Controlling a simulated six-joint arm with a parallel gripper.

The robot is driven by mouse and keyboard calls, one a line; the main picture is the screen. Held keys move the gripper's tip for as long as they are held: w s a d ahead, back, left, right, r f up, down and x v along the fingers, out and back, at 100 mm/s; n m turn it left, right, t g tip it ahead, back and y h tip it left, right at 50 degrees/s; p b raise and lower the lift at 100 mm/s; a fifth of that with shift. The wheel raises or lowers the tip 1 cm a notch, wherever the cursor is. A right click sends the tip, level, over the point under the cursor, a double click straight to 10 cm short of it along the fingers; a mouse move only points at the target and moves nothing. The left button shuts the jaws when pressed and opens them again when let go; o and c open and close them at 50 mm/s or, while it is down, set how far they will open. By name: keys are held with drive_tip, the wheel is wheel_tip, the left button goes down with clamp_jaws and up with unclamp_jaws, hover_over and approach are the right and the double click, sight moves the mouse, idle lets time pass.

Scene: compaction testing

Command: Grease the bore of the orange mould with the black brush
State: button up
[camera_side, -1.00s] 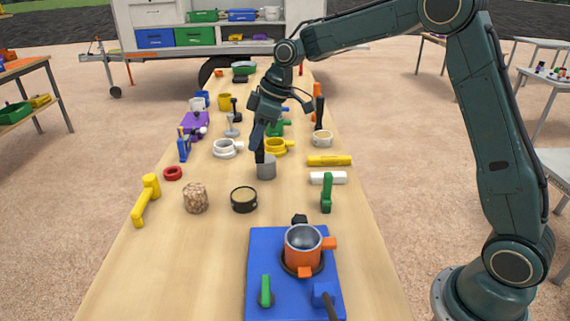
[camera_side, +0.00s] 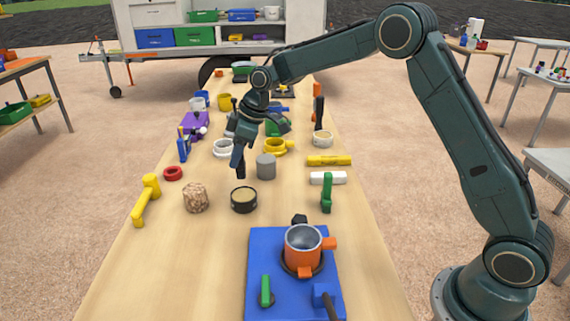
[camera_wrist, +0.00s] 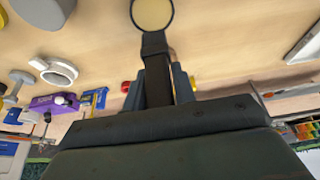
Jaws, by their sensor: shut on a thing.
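The orange mould (camera_side: 303,247) stands upright on a blue base plate (camera_side: 262,240) at the near end of the table. Its grey bore is open at the top. My gripper (camera_side: 239,157) is shut on the black brush (camera_side: 241,170), which points down over the table. In the wrist view the brush (camera_wrist: 156,70) runs out between the fingers (camera_wrist: 163,85). Its tip lies close to a round dark tin with tan contents (camera_side: 244,199), seen also in the wrist view (camera_wrist: 153,13). I cannot tell whether the tip touches the tin.
A grey cylinder (camera_side: 266,166) stands just right of the brush. A brown lump (camera_side: 195,198), a yellow hammer-like tool (camera_side: 147,200), a red ring (camera_side: 173,173) and a green-handled tool (camera_side: 327,192) lie around. The near left table is clear.

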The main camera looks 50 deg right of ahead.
sight(239, 174)
drive_tip(key=shift+f, duration=2.55)
drive_tip(key=shift+f, duration=0.65)
idle(0.9)
drive_tip(key=shift+r, duration=3.6)
drive_tip(key=shift+s+d+f+m+h, duration=0.1)
drive_tip(key=shift+s+f+m+h, duration=0.2)
drive_tip(key=shift+s+f+m, duration=0.15)
drive_tip(key=s+d+f+m+h, duration=0.1)
drive_tip(key=s+d+f+m, duration=0.1)
drive_tip(key=s, duration=0.2)
drive_tip(key=s+d+f+m+t+h, duration=0.1)
drive_tip(key=s+d+f+m, duration=0.1)
drive_tip(key=s+m, duration=0.1)
drive_tip(key=s+d+f+m, duration=0.1)
drive_tip(key=s+f+m, duration=0.1)
drive_tip(key=s, duration=0.4)
drive_tip(key=shift+d+f+m+h, duration=0.15)
drive_tip(key=shift+d+m+h, duration=0.25)
drive_tip(key=shift+m, duration=0.25)
